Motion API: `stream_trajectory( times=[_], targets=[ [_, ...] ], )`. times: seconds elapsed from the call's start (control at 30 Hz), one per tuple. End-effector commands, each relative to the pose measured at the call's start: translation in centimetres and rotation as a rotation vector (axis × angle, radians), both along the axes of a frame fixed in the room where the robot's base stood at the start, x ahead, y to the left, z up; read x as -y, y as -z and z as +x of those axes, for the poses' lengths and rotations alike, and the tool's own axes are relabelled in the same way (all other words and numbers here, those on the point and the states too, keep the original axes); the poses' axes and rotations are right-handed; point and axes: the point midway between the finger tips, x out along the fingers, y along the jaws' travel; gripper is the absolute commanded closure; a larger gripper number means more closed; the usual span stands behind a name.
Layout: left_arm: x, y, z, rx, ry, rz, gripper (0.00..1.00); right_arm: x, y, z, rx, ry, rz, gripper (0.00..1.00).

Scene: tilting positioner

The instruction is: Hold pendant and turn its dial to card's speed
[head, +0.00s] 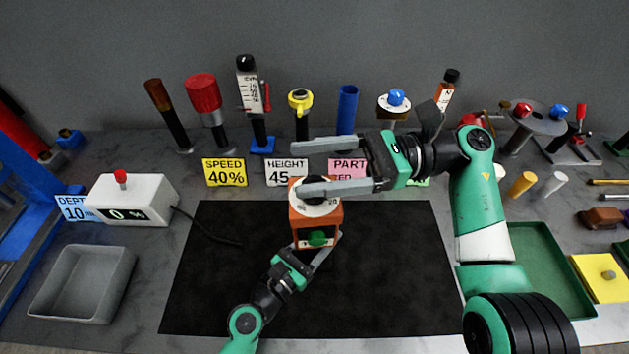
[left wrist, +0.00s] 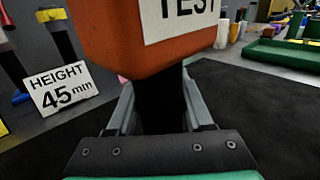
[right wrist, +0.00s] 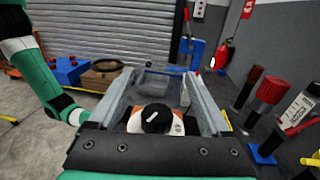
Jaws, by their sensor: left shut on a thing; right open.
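The orange pendant (head: 317,222) is upright above the black mat, with a green button on its front and "TEST" lettering in the left wrist view (left wrist: 150,45). Its black dial knob (head: 314,183) sits on a white scale plate; a white pointer line shows on the knob in the right wrist view (right wrist: 155,117). My left gripper (head: 312,257) is shut on the pendant's dark lower grip. My right gripper (head: 312,166) is open, its fingers either side of the knob in the right wrist view; contact cannot be told. The yellow speed card (head: 225,172) reads 40%.
A white box (head: 125,199) with a red button displays "0 %" at left. Height (head: 287,172) and part (head: 348,170) cards stand behind the mat (head: 210,290), before a row of upright tools. A grey bin (head: 82,283) and green tray (head: 548,262) flank the mat.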

Motion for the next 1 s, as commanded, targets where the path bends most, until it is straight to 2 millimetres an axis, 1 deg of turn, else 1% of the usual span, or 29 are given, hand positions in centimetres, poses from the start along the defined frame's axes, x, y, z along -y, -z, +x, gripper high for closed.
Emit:
stream_trajectory(
  times=[0.03, 0.1, 0.23, 0.33, 0.57, 0.67, 0.7, 0.77, 0.8, 0.9, 1.0],
  targets=[
    [0.0, 0.0, 0.0, -0.002, 0.001, -0.001, 1.0, 0.0, -1.2, 0.0, 0.004, 0.0, 0.0, 0.18],
    [0.0, 0.0, 0.0, -0.002, 0.001, -0.001, 1.0, 0.0, -2.6, 0.0, 0.003, 0.0, -0.001, 0.18],
    [0.0, 0.1, 0.0, -0.002, 0.001, -0.001, 1.0, 0.0, -4.4, 0.0, 0.0, 0.0, 0.0, 0.18],
    [0.0, 0.1, 0.0, -0.002, 0.001, -0.001, 1.0, 0.0, -4.9, 0.0, -0.002, 0.0, 0.0, 0.18],
    [0.0, 0.0, 0.0, -0.002, 0.001, -0.001, 1.0, 0.0, -4.9, 0.0, -0.002, 0.0, 0.0, 0.18],
    [0.0, 0.0, 0.0, -0.002, 0.001, -0.001, 1.0, 0.0, -4.9, -0.4, 0.045, -0.014, -0.002, 0.18],
    [0.0, 0.1, 0.0, -0.002, 0.001, -0.001, 1.0, 0.5, -3.8, -0.6, 0.069, -0.021, -0.004, 0.18],
    [0.0, 0.1, 0.0, -0.001, 0.001, 0.0, 1.0, 2.3, -1.6, -0.4, 0.071, 0.001, -0.006, 0.18],
    [0.0, 0.1, 0.0, -0.001, 0.001, 0.0, 1.0, 3.7, -0.1, -0.3, 0.069, 0.018, -0.007, 0.18],
    [0.0, 0.0, 0.0, -0.001, 0.0, -0.001, 1.0, 6.8, 3.3, 0.0, 0.034, 0.071, -0.005, 0.18],
    [0.0, 0.0, 0.0, -0.001, 0.001, 0.0, 1.0, 8.8, 5.1, 0.2, -0.001, 0.112, 0.0, 0.18]
  ],
)
